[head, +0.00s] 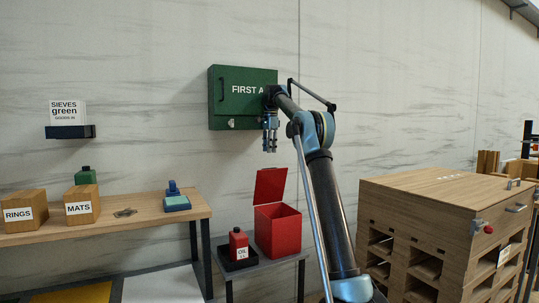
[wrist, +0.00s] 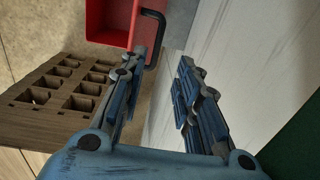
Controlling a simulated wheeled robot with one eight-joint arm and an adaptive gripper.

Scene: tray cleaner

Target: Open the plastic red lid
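The red plastic box (head: 278,230) stands on a low dark stand by the wall. Its red lid (head: 270,185) is up, tilted above the back left of the box. My gripper (head: 270,150) is above the lid, in front of the green first aid cabinet, and apart from the lid. In the wrist view its two fingers (wrist: 165,62) are spread with nothing between them. A red part with raised edges (wrist: 113,22) lies beyond the left finger, with a dark curved bar (wrist: 153,16) beside it. I cannot tell whether this part is lid or box.
A green first aid cabinet (head: 225,100) hangs behind my gripper. A red oil can (head: 238,243) stands left of the box. A wooden bench (head: 150,217) with labelled blocks is at left. A large wooden cabinet (head: 420,205) stands at right. Bare wall lies between cabinet and lid.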

